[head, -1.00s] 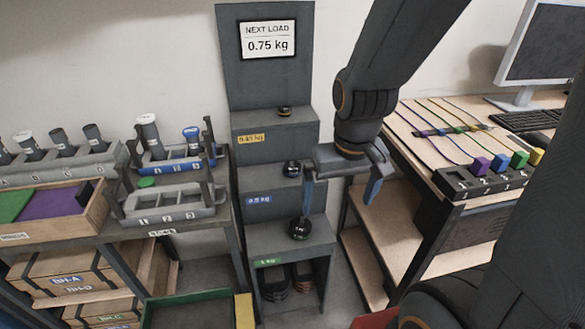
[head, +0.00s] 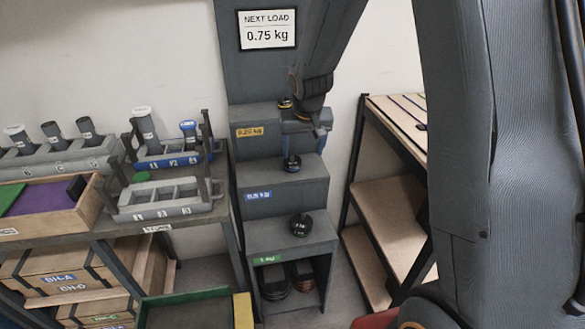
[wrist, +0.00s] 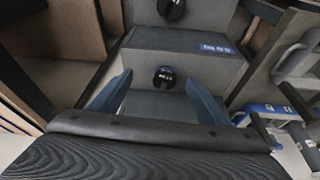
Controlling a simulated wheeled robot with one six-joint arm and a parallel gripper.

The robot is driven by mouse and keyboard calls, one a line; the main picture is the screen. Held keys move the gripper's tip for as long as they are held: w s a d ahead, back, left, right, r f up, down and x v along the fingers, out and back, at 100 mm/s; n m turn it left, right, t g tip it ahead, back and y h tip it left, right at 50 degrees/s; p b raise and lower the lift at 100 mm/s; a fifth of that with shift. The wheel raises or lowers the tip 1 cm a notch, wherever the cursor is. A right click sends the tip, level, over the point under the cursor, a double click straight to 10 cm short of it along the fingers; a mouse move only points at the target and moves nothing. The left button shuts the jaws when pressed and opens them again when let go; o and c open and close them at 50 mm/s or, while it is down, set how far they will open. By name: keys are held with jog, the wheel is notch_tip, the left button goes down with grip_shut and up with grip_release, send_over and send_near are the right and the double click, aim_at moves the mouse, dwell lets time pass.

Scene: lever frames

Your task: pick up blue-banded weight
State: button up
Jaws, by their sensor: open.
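The blue-banded weight (head: 292,163) is a small dark knobbed weight on the middle step, above the blue 0.5 kg label (head: 258,196). In the wrist view the weight (wrist: 165,76) shows between my two blue fingertips, slightly beyond them; the exact depth is hard to tell. My gripper (head: 300,138) is open and empty, just above and behind the weight in the head view, with its fingers partly hidden. In the wrist view my gripper (wrist: 158,79) has its fingers spread either side of the weight, apart from it.
A yellow-labelled step with a small weight (head: 285,103) is above, partly behind my arm. A larger dark weight (head: 301,226) stands on the lower step. A rack table (head: 170,228) is left; a wooden shelf unit (head: 385,215) is right. A sign (head: 267,30) reads 0.75 kg.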

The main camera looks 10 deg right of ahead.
send_near(293, 163)
jog(key=w, duration=0.1)
jog(key=shift+t, duration=0.3)
jog(key=shift+p+x, duration=0.7)
jog(key=shift+x, duration=3.65)
jog(key=shift+s+d+f, duration=0.1)
jog(key=shift+s, duration=0.15)
jog(key=c, duration=1.6)
